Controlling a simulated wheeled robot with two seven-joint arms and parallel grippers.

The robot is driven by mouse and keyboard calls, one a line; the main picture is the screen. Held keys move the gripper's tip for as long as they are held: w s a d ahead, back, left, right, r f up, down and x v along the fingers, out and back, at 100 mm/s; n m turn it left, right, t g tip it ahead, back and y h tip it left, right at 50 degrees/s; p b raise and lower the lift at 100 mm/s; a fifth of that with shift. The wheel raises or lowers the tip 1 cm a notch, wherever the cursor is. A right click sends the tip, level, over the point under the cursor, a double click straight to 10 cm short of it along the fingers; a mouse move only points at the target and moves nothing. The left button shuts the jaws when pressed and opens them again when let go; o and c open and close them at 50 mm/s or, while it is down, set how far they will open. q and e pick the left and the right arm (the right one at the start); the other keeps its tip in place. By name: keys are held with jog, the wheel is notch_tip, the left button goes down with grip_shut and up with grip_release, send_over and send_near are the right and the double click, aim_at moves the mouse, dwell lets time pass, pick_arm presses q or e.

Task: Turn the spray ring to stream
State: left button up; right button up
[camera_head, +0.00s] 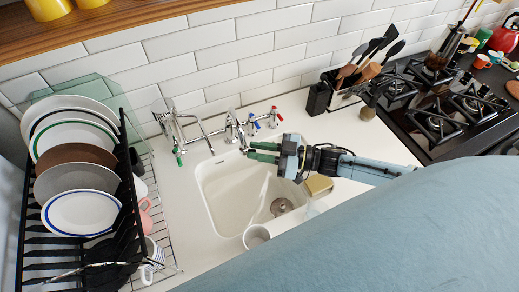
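A chrome tap (172,126) stands behind the sink at the left, with a small green piece (179,151) hanging low on it. A second chrome tap (233,126) stands at the back of the sink, with blue and red handles to its right. My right gripper (250,152) reaches in from the right with green fingers pointing left, close to the end of the second tap's spout. The fingers overlap the spout end, so I cannot tell whether they touch it or how far apart they are. No spray ring is clearly visible. My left gripper is not in view.
The white sink (206,193) lies below my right gripper, with a white cup (256,236) at its front edge. A dish rack (130,127) with plates stands at the left. A sponge (319,185), a utensil holder and a gas hob (437,148) are at the right.

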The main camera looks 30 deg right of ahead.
aim_at(245, 152)
grip_shut()
jog(key=m+t+h+p, duration=0.2)
jog(key=s+m+t+h+p, duration=0.1)
jog(key=shift+a+r, duration=0.2)
jog(key=shift+a, duration=0.2)
jog(key=shift+s+a+f+m+t+h+p, duration=0.1)
jog(key=shift+a+m+t+h+p, duration=0.45)
jog(key=shift+m+h, duration=1.35)
jog(key=shift+s+a+m+t+h+p, duration=0.15)
jog(key=shift+a+m+t+h, duration=0.7)
jog(key=shift+h, duration=1.7)
jog(key=shift+s+a+f+m+t+h+p, duration=0.1)
jog(key=shift+m+t+h+p, duration=0.4)
jog(key=shift+m+h, duration=1.5)
jog(key=shift+w+r+h, duration=0.1)
jog(key=shift+h, duration=0.45)
